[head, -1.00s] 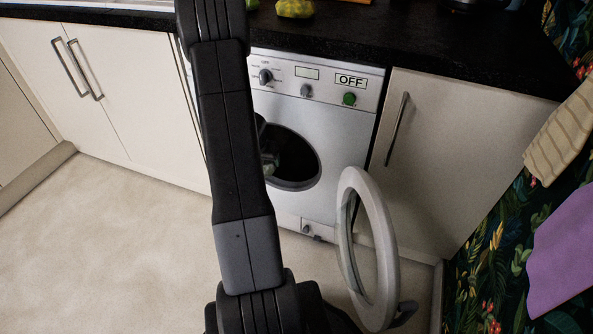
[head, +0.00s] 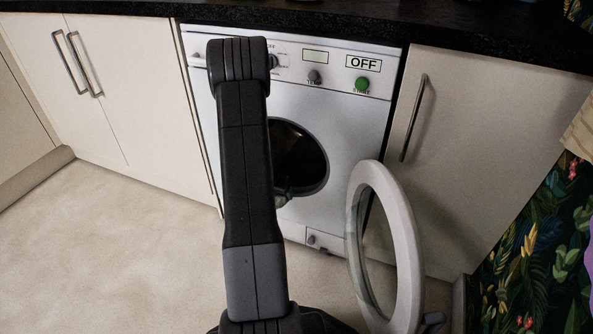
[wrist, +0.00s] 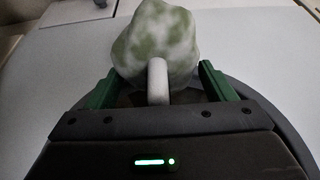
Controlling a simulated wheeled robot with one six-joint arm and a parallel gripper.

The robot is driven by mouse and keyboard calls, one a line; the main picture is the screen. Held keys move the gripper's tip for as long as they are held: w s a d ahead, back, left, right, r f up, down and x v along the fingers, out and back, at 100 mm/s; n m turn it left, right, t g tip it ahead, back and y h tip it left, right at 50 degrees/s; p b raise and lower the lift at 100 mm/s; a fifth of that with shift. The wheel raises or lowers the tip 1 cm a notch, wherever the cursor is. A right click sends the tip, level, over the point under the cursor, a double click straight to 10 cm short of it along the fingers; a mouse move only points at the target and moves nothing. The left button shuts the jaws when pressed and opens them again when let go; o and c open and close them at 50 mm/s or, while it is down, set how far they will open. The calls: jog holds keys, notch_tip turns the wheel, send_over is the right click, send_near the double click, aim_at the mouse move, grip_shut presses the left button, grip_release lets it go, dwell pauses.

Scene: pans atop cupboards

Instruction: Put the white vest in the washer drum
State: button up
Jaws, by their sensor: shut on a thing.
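My gripper (wrist: 158,72) has its green fingers on either side of a bunched white cloth with green mottling, and it is shut on it. This cloth (wrist: 155,32) looks like the vest; a pale narrow part of it hangs between the fingers. In the head view my arm hides most of the gripper, and only a small pale greenish bit shows at the lower edge of the drum opening. The washer (head: 345,115) is white, with its round dark drum opening (head: 305,160) uncovered. How far the cloth is from the opening cannot be told.
The round washer door (head: 408,235) stands open to the right of the opening. Cream cupboards (head: 145,90) flank the washer under a black worktop (head: 480,30). A patterned wall (head: 530,240) is at the right. The pale floor (head: 110,240) at the left is clear.

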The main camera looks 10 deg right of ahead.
jog(key=w+d+p, duration=0.1)
jog(key=w+p, duration=0.1)
jog(key=w+d+p, duration=0.3)
jog(key=w+p, duration=0.1)
jog(key=shift+w+d+r, duration=0.2)
jog(key=shift+w+r, duration=0.15)
jog(key=shift+r, duration=0.05)
jog(key=w+d, duration=0.1)
jog(key=w, duration=0.1)
jog(key=w+d, duration=0.2)
jog(key=w+d+f, duration=0.1)
jog(key=w, duration=0.1)
jog(key=shift+w+d+p, duration=0.3)
jog(key=shift+w+p, duration=0.05)
jog(key=shift+f+b, duration=0.8)
jog(key=shift+f, duration=0.9)
jog(key=shift+f, duration=0.1)
jog(key=o, duration=1.1)
